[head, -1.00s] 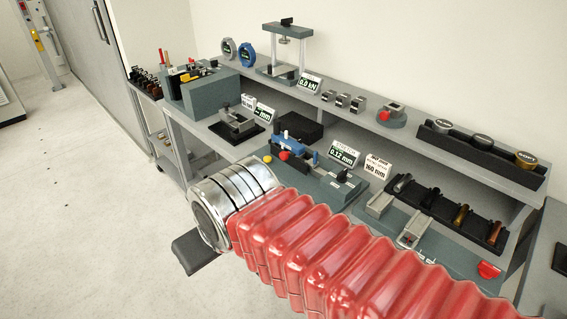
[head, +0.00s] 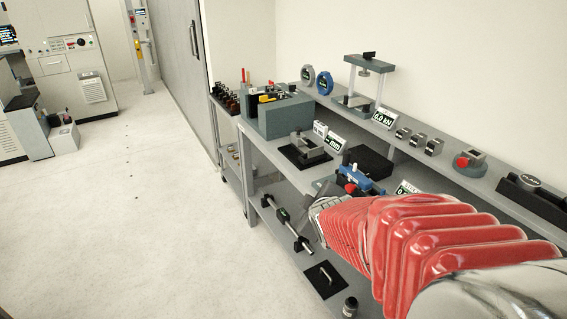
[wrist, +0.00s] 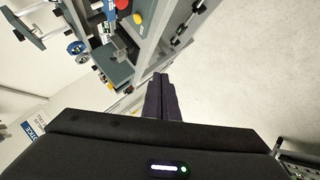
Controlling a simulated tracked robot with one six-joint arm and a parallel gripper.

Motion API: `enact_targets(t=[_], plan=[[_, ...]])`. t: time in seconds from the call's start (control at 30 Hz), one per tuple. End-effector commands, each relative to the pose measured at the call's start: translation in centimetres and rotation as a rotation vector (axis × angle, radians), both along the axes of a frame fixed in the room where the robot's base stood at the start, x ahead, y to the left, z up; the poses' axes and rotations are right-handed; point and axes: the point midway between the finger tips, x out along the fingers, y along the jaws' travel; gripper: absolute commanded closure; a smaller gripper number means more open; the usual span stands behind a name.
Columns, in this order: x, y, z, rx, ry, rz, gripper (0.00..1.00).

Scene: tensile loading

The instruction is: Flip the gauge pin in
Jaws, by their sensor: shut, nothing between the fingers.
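No part can be picked out for certain as the gauge pin. A blue clamp-like fixture with a red knob (head: 351,188) sits on the bench, its right side hidden behind my red-sleeved arm. In the wrist view a red knob (wrist: 121,4) and a yellow button (wrist: 137,18) show at the top, beyond the fingertips. My gripper (wrist: 160,78) is shut and empty, its dark fingers together, pointing along the bench edge with pale floor to the right. It is apart from the fixture. In the head view my arm hides the gripper.
A grey vise on a black mat (head: 291,155) and a grey block of tools (head: 278,117) stand left on the bench. The raised back shelf carries a small press (head: 375,75) and dial gauges (head: 324,82). A lower shelf holds a rod (head: 290,222).

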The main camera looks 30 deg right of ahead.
Motion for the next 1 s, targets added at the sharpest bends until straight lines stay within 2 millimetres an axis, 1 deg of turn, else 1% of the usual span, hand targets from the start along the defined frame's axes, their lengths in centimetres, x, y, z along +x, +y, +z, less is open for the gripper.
enact_targets(t=[0.03,0.2,0.33,0.47,0.7,0.83,1.0], plan=[[0.3,-1.3,-0.9,-0.035,-0.002,0.018,1.0],[1.2,-4.6,-2.7,-0.175,-0.038,0.115,1.0],[1.5,-6.6,-4.1,-0.274,-0.07,0.186,1.0],[1.2,-8.3,-5.5,-0.365,-0.111,0.249,1.0],[-0.4,-10.5,-7.7,-0.519,-0.212,0.338,1.0],[-2.0,-11.3,-8.4,-0.599,-0.281,0.36,1.0],[-3.8,-11.9,-8.7,-0.68,-0.359,0.364,1.0]])
